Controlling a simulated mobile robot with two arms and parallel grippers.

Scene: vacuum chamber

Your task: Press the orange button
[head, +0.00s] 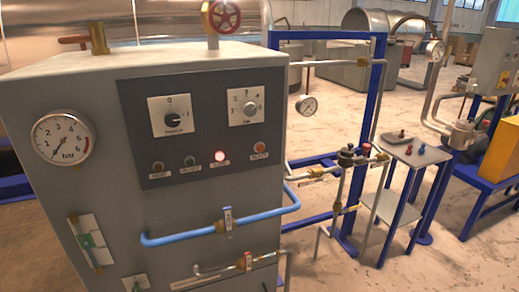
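A dark control panel (205,122) is set in the front of a grey cabinet. Along its lower edge sits a row of small round buttons or lamps. The leftmost button (158,167) looks dull orange-brown. The rightmost button (260,147) is orange-red. Which of the two outer ones counts as the orange button I cannot tell for certain. Their labels are too small to read surely. Neither of my grippers is in view, and nothing covers the panel.
Two rotary knobs (172,118) sit above the buttons. The grey cabinet (200,215) carries a pressure gauge (63,138) and a protruding blue pipe (265,216) below the panel. A blue frame with pipes and a small table (419,156) stand to the right. The space before the panel looks clear.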

